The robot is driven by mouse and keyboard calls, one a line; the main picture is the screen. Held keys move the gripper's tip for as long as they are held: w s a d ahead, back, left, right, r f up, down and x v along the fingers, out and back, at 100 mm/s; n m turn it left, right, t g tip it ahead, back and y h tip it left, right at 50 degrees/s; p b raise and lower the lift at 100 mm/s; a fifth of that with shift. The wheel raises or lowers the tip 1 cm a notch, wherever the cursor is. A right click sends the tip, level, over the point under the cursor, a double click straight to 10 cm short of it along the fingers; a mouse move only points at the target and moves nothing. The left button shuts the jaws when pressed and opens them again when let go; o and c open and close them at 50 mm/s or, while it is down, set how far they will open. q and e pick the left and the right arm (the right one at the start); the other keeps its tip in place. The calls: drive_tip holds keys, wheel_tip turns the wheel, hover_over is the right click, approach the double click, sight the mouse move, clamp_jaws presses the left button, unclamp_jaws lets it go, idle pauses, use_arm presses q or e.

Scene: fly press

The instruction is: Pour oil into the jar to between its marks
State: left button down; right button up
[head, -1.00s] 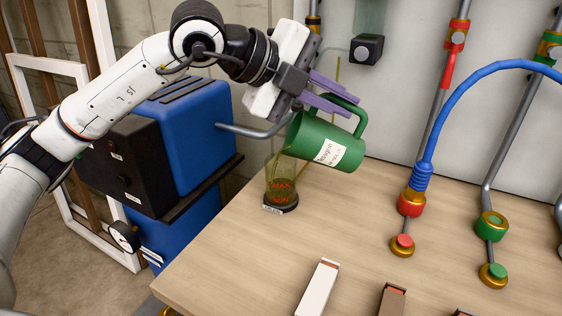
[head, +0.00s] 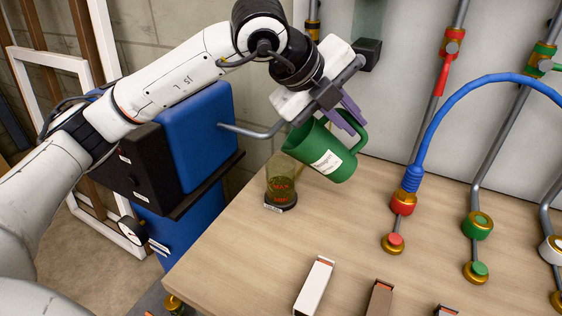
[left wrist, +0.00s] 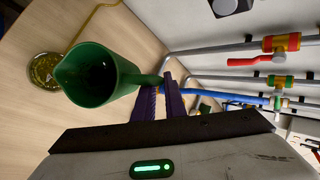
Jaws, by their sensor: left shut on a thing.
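A green jug (head: 318,152) with a white label hangs tilted above the bench, its lip to the upper right of the jar. My left gripper (head: 350,116) is shut on the jug's handle with its purple fingers. The clear jar (head: 281,184) stands upright on the bench, with red MAX and MIN marks. Dark greenish oil is in it; its exact level against the marks is hard to read. No stream shows clearly at the lip. In the left wrist view, the jug (left wrist: 97,76) is beside the jar (left wrist: 45,70), its inside dark. My right gripper is not in view.
A white box (head: 314,286) and a brown box (head: 380,298) lie at the bench's front. Pipes with red and green valves and a blue hose (head: 428,130) stand at the right. A blue and black machine (head: 198,135) is left of the bench. The middle bench is clear.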

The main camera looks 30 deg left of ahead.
use_arm(q)
drive_tip(key=shift+r, duration=0.1)
idle(0.3)
drive_tip(key=shift+d+p, duration=0.2)
drive_tip(key=shift+p, duration=0.15)
drive_tip(key=shift+w+d+f+g+y, duration=0.2)
drive_tip(key=shift+f+g+y, duration=0.1)
drive_tip(key=shift+f+y, duration=0.15)
drive_tip(key=shift+w+d+f+y+p, duration=0.1)
drive_tip(key=shift+d+f+y+p, duration=0.15)
drive_tip(key=shift+f+p, duration=0.1)
drive_tip(key=shift+w+f, duration=0.1)
drive_tip(key=shift+f, duration=0.3)
drive_tip(key=shift+d+f, duration=0.1)
